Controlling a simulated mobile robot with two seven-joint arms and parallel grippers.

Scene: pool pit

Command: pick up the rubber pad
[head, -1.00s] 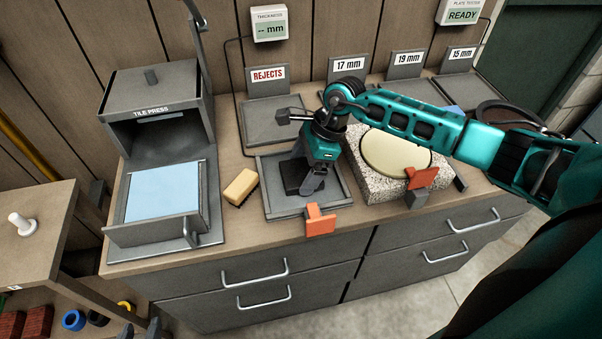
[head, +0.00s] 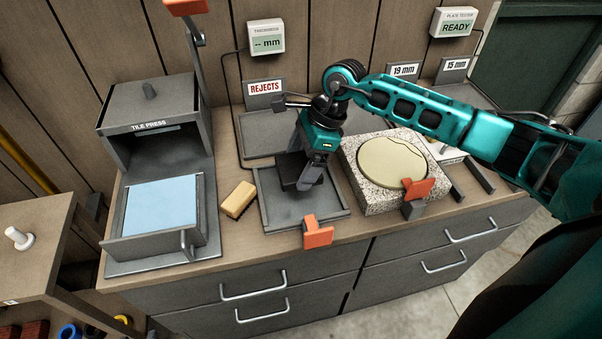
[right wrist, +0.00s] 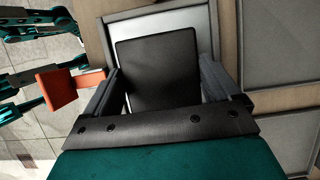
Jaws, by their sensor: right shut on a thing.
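The rubber pad (head: 292,169) is a black, flat square. My right gripper (head: 304,168) is shut on it, one finger on each side, and holds it a little above the grey tray (head: 283,216). In the right wrist view the pad (right wrist: 158,72) fills the gap between the two fingers of the gripper (right wrist: 160,80), with the pale tray floor behind it. The gripper covers part of the pad in the head view. I cannot make out my left gripper in these views.
An orange-tabbed clamp (head: 317,233) stands at the tray's front edge. A granite block (head: 372,195) with a round cream plate (head: 392,163) is on the right. A yellow sponge (head: 238,199) and the tile press (head: 150,150) are on the left. The rejects tray (head: 262,142) is behind.

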